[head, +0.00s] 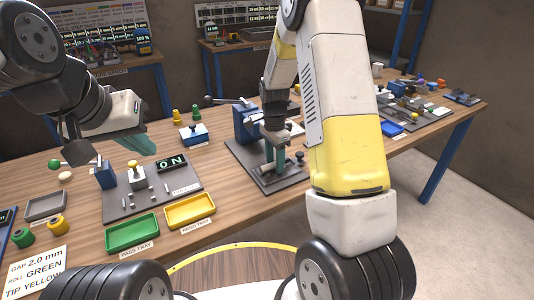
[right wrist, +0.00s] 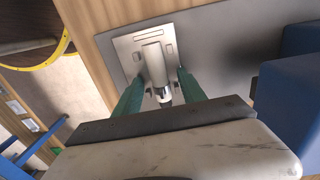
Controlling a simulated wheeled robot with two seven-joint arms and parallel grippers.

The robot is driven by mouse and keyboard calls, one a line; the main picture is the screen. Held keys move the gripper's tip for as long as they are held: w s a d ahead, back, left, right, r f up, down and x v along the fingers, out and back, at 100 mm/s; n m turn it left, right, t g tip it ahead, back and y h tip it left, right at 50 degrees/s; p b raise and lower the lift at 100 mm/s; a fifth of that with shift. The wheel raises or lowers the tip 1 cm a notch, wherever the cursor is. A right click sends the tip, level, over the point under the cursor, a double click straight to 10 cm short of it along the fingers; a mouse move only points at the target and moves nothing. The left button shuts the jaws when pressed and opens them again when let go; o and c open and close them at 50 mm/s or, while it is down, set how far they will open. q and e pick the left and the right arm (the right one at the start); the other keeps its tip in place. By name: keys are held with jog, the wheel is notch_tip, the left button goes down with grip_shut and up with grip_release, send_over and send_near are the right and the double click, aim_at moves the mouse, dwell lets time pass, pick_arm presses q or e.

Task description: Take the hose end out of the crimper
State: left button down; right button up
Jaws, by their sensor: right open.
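My right gripper (head: 274,158) points down over a grey base plate (head: 245,160) beside a blue upright with a lever (head: 245,122), which looks like the crimper. The right wrist view shows its two green fingers (right wrist: 160,92) apart. Between them is a light grey cylinder (right wrist: 151,60) on a pale square plate (right wrist: 128,45), with a darker tip toward me. I cannot tell whether this cylinder is the hose end, or whether a finger touches it. My left gripper (head: 140,145) hangs over the left bench; its finger opening is unclear.
Green (head: 132,232) and yellow (head: 190,210) trays lie at the front edge. A small blue box (head: 194,135) stands left of the crimper. Several parts lie at the far right.

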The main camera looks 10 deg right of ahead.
grip_shut()
jog(key=shift+r, duration=0.1)
